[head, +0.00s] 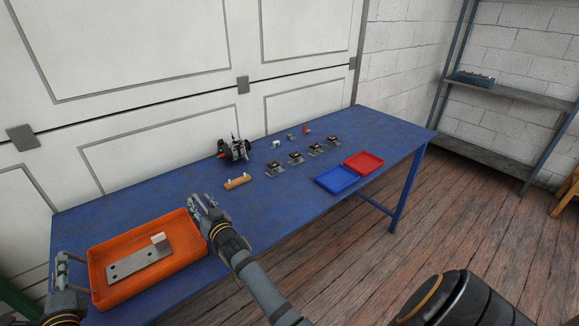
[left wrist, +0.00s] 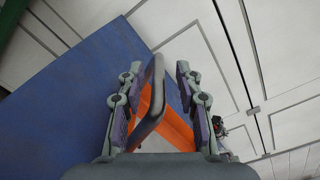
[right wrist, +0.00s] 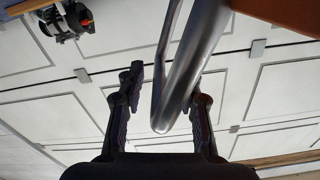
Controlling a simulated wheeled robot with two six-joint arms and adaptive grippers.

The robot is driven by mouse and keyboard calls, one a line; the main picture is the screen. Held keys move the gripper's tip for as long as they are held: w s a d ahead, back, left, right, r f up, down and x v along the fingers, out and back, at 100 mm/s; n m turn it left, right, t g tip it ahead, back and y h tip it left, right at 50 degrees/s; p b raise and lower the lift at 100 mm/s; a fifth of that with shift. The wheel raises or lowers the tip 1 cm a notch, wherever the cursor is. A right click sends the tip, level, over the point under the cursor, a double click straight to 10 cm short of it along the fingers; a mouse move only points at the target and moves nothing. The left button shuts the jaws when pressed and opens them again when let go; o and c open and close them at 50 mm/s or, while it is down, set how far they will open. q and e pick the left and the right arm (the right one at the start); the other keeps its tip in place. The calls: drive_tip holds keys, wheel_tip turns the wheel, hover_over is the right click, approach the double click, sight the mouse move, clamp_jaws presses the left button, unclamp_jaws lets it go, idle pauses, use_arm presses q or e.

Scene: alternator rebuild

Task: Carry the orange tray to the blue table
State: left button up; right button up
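The orange tray (head: 125,247) is at the left end of the blue table (head: 290,215) and looks as if it rests on the tabletop. It holds a flat grey metal plate with holes (head: 135,262) and a small white block (head: 158,239). My left gripper (head: 64,268) is at the tray's left end. In the left wrist view its open fingers (left wrist: 158,80) stand on either side of the tray's dark handle (left wrist: 153,95). My right gripper (head: 203,203) is at the right end. In the right wrist view its fingers (right wrist: 163,88) are apart, with a metal handle (right wrist: 188,65) between them.
An alternator (head: 234,149), a wooden piece (head: 237,182) and several small parts (head: 295,158) stand mid-table. A blue tray (head: 337,180) and a red tray (head: 363,162) lie at the right. White panels stand behind. A metal shelf (head: 500,92) stands at the far right.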

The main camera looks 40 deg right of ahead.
drive_tip(key=shift+r, duration=0.1)
use_arm(q)
drive_tip(key=s, duration=1)
drive_tip(key=shift+s, duration=0.4)
use_arm(e)
drive_tip(key=s, duration=1.2)
